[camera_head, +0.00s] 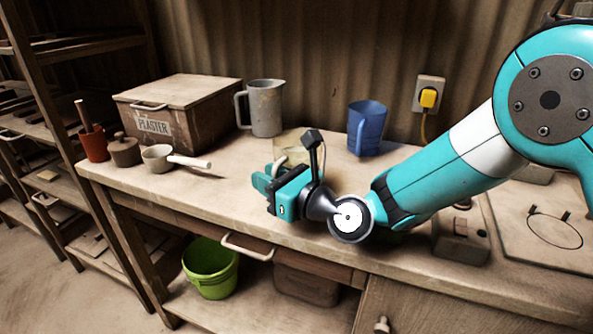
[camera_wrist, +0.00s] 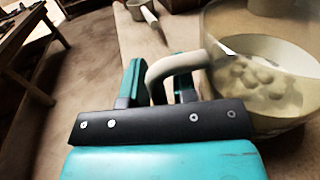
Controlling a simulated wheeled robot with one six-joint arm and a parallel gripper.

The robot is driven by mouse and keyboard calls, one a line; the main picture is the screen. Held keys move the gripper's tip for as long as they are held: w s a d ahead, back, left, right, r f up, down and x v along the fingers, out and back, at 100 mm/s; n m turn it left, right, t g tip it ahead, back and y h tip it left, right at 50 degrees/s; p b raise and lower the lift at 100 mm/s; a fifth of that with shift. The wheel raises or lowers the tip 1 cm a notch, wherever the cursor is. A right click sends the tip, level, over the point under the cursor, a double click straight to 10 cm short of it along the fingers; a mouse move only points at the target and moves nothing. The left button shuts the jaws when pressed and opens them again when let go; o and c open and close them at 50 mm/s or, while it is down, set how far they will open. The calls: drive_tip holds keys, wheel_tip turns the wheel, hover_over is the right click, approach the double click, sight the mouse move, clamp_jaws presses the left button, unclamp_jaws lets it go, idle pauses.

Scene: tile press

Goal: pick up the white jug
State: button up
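A clear, yellowish jug (camera_wrist: 222,95) with a cream handle (camera_wrist: 178,63) stands close on the right in the wrist view, with whitish contents. In the head view it (camera_head: 290,140) is partly hidden behind my gripper (camera_head: 268,183). In the wrist view my gripper's fingers (camera_wrist: 160,88) lie on either side of the handle's near leg, with one finger inside the loop. I cannot tell whether they press on it. A pale grey-white jug (camera_head: 266,108) with a handle on its left stands upright at the back, apart from my gripper.
A blue jug (camera_head: 366,130) stands to the right at the back. A plaster box (camera_head: 180,110), a small pan (camera_head: 158,158) and pots are on the left. A green bucket (camera_head: 210,268) sits on the lower shelf. A yellow plug (camera_head: 428,98) is on the wall.

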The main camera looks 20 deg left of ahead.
clamp_jaws()
drive_tip(key=shift+r, duration=0.2)
wheel_tip(320, 180, up, 28)
drive_tip(key=p, duration=1.2)
drive_tip(key=shift+f, duration=0.15)
idle(0.4)
